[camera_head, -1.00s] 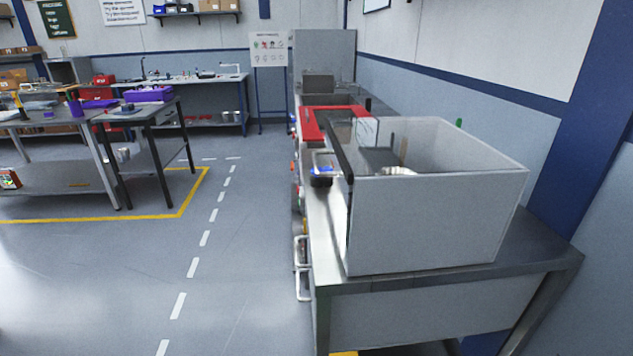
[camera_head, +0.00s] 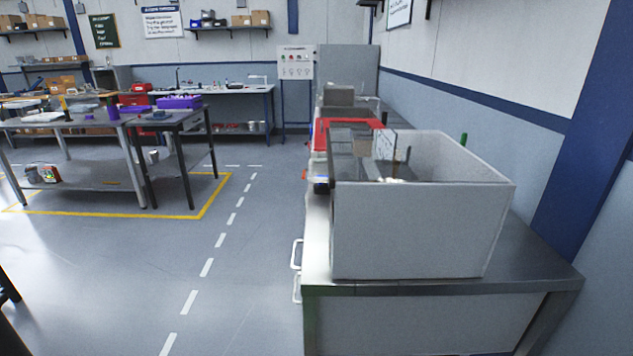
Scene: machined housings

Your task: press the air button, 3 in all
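No air button can be made out clearly in the head view. Neither of my grippers is in view.
A red-topped unit (camera_head: 346,127) is behind the enclosure. White handles (camera_head: 296,268) stick out from the bench's left side. A worktable (camera_head: 65,122) with a purple bin (camera_head: 180,102) stands at the left. The floor between is clear, with a dashed white line.

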